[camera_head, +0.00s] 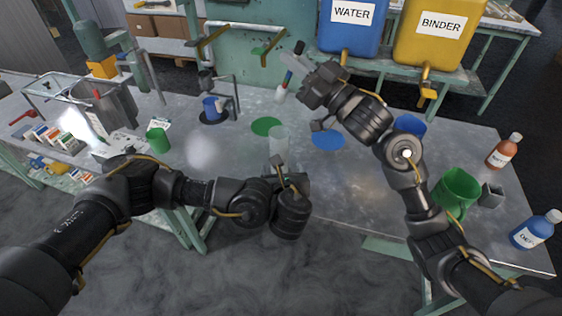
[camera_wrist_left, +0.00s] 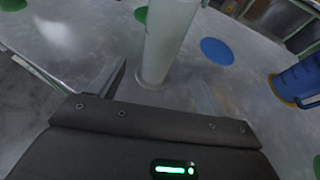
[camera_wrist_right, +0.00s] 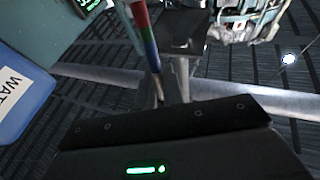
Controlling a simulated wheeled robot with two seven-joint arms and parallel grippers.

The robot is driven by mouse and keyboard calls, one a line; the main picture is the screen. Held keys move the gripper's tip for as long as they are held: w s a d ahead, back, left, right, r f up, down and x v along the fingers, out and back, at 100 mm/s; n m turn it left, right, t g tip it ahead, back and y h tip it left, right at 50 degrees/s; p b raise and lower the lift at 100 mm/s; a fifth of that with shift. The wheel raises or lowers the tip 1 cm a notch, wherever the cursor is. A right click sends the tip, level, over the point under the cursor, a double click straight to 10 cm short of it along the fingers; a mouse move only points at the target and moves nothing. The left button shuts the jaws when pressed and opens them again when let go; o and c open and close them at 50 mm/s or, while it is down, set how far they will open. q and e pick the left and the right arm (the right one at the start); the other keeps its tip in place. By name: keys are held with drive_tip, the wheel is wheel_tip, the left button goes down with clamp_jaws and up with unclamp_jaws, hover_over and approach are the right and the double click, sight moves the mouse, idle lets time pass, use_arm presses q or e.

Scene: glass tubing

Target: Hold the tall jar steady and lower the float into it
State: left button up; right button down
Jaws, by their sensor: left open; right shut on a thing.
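The tall jar (camera_head: 280,140) is a pale, translucent upright cylinder on the bench, near the green disc. In the left wrist view, the jar (camera_wrist_left: 168,45) stands between the lines of my open left fingers. My left gripper (camera_head: 284,166) is low at the bench's front edge, close to the jar; contact with it is not visible. In the right wrist view, the float's stem (camera_wrist_right: 147,45) shows red, green and blue bands.
A green disc (camera_head: 266,126) and a blue disc (camera_head: 328,140) lie on the bench. A blue cup (camera_head: 212,108) stands left, a green mug (camera_head: 457,190) and bottles right. Blue WATER (camera_head: 350,35) and yellow BINDER (camera_head: 436,38) containers stand behind.

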use_arm(q)
drive_tip(key=x, duration=1)
drive_tip(key=shift+c, duration=0.5)
drive_tip(key=c, duration=1)
drive_tip(key=shift+r, duration=0.1)
use_arm(e)
wheel_tip(320, 180, down, 13)
drive_tip(key=shift+r, duration=0.15)
drive_tip(key=c, duration=1.5)
unclamp_jaws()
drive_tip(key=shift+o, duration=0.2)
drive_tip(key=v, duration=1.2)
use_arm(q)
drive_tip(key=o, duration=1.1)
